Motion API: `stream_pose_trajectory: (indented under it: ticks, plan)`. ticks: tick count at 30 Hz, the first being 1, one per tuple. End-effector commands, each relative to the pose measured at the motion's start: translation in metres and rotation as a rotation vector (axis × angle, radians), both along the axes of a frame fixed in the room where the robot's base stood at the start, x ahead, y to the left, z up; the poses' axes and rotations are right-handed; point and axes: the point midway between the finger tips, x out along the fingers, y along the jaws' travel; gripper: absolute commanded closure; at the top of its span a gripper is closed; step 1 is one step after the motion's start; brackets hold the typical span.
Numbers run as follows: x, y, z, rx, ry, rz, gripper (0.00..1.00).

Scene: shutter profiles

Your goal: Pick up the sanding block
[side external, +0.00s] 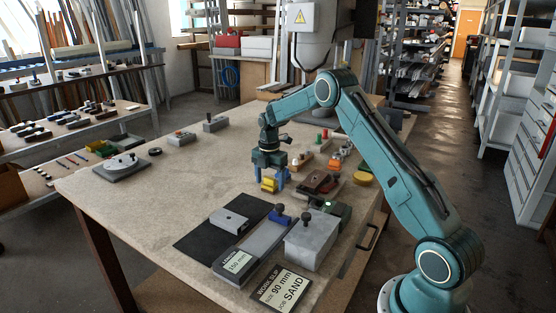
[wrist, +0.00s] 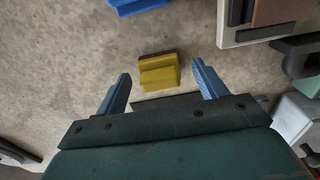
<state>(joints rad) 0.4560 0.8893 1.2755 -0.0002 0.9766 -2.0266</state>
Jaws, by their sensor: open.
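A small yellow stepped block (side external: 268,185) with a dark edge lies on the bench top below my gripper. I take it for the sanding block, though no label shows on it. In the wrist view the yellow block (wrist: 158,76) lies between the lines of the two blue fingers, roughly centred. My gripper (side external: 269,180) points down over it, and its fingers (wrist: 161,74) are open and apart from the block, with nothing held. In the side view the fingers partly cover the block. I cannot tell the exact height of the fingertips above it.
A brown piece on a base (side external: 319,182) stands close on the right. A blue piece (wrist: 138,5) shows at the wrist view's top. The bench's left side is mostly clear.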

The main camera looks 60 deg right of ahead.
Motion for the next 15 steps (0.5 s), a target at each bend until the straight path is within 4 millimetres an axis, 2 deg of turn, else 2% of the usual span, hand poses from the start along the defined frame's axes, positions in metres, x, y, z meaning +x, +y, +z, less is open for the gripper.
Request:
stream_pose_trajectory:
  ticks: [13,15]
  plan:
    - [0.0001,0.0000,0.0002,0.000,0.000,0.000,0.29]
    - [0.0001,0.0000,0.0002,0.000,0.000,0.000,0.43]
